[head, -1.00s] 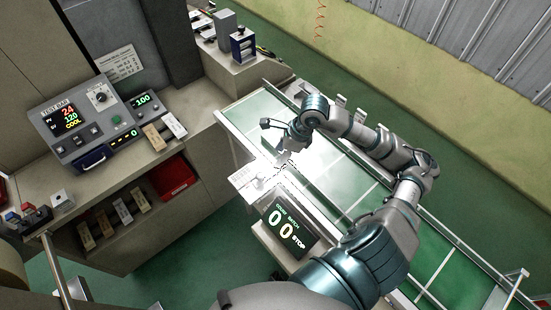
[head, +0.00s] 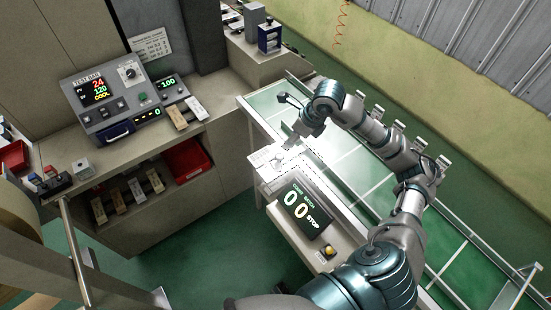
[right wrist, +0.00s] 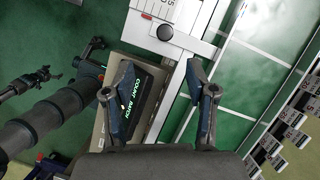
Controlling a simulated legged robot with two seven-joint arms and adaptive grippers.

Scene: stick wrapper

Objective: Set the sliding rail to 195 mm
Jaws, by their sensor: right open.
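The white scale plate (right wrist: 150,12) of the sliding rail shows at the top of the right wrist view, with dark marks and a small red pointer. A black round knob (right wrist: 165,32) sits just beside it on the metal rail (right wrist: 205,48). In the head view the plate (head: 264,157) lies at the near end of the green table. The set value is too small to read. My right gripper (right wrist: 160,78) is open and empty, with its fingers pointing towards the knob and apart from it. In the head view it hangs above the table by the plate, partly hidden. My left gripper is not in view.
A count display (head: 303,208) reading 00 STOP stands beside the table, with a yellow button (head: 328,250) below it. The test bar panel (head: 112,98) and a red bin (head: 187,158) are at the left. Several white-tagged parts (right wrist: 283,130) line the table's far edge.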

